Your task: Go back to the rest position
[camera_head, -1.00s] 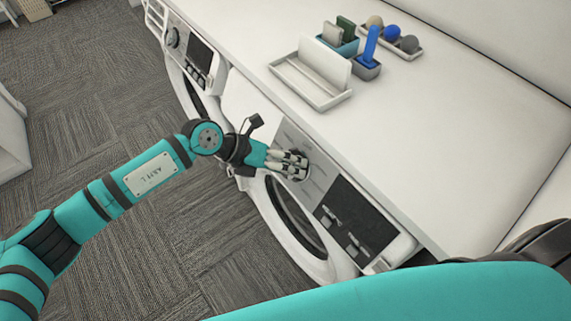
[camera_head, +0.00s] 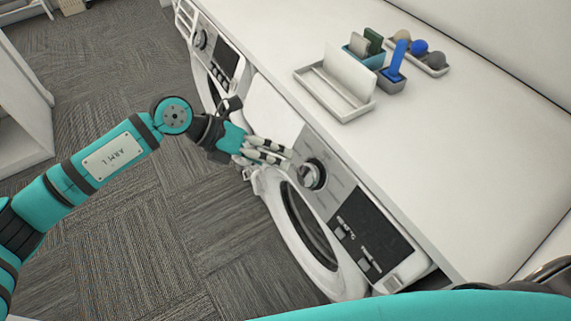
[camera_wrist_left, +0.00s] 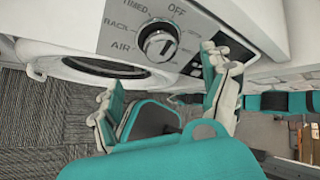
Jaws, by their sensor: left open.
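My left gripper (camera_head: 268,152) is open and empty in front of the upper left part of the near machine's control panel. In the left wrist view its two fingers (camera_wrist_left: 165,100) are spread apart, with the silver dial (camera_wrist_left: 158,42) beyond them and not between them. The dial also shows in the head view (camera_head: 312,174), just right of the fingertips and apart from them. The near white machine (camera_head: 330,285) has a round door that looks shut or nearly so. My right gripper is not in view.
A second machine (camera_head: 213,60) stands farther left. The white counter (camera_head: 440,150) above holds a white tray (camera_head: 335,95), a small caddy with a blue brush (camera_head: 396,60), and a tray of balls (camera_head: 432,62). Carpet floor (camera_head: 150,230) is open at the left.

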